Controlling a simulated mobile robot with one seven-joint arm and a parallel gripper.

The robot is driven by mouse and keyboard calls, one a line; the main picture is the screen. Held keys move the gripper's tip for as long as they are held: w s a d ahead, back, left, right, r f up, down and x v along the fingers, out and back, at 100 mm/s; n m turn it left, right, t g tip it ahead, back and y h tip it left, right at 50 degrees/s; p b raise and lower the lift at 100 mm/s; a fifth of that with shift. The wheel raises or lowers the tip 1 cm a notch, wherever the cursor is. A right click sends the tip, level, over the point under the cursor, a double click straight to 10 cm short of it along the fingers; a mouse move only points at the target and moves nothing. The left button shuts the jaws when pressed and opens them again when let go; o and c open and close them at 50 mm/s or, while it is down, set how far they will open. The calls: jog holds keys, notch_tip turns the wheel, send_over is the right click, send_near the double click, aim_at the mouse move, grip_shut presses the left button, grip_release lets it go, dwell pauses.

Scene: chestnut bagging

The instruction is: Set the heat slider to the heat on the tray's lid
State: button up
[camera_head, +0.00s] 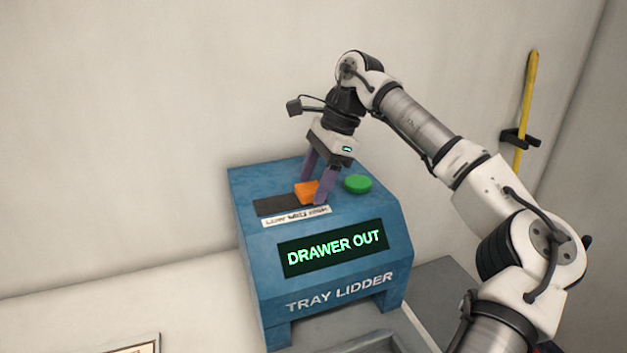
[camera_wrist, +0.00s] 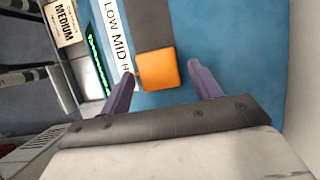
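The orange heat slider knob (camera_head: 306,192) sits toward the right end of its dark track on the blue tray lidder (camera_head: 262,183). In the wrist view the knob (camera_wrist: 157,70) is past MID, beside the partly hidden H of the LOW MID label (camera_wrist: 118,38). My gripper (camera_head: 312,191) is over the knob, its purple fingers on either side with small gaps. In the wrist view the gripper (camera_wrist: 162,78) is open around it. A cream card reading MEDIUM (camera_wrist: 62,22) shows at the upper left; I cannot tell whether it is on the lid.
A green button (camera_head: 357,184) stands right of the slider, close to my gripper. The lidder's screen (camera_head: 333,248) reads DRAWER OUT. The edge of a grey drawer (camera_head: 372,343) shows below the lidder. A wall stands close behind. A yellow stick (camera_head: 526,100) hangs on the wall at right.

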jog(key=shift+o, duration=0.4)
jog(key=shift+f, duration=0.15)
jog(key=p+v, duration=0.1)
jog(key=v, duration=1.2)
jog(key=shift+d+r, duration=0.15)
jog(key=shift+r, duration=0.15)
jog(key=shift+w+f, duration=0.1)
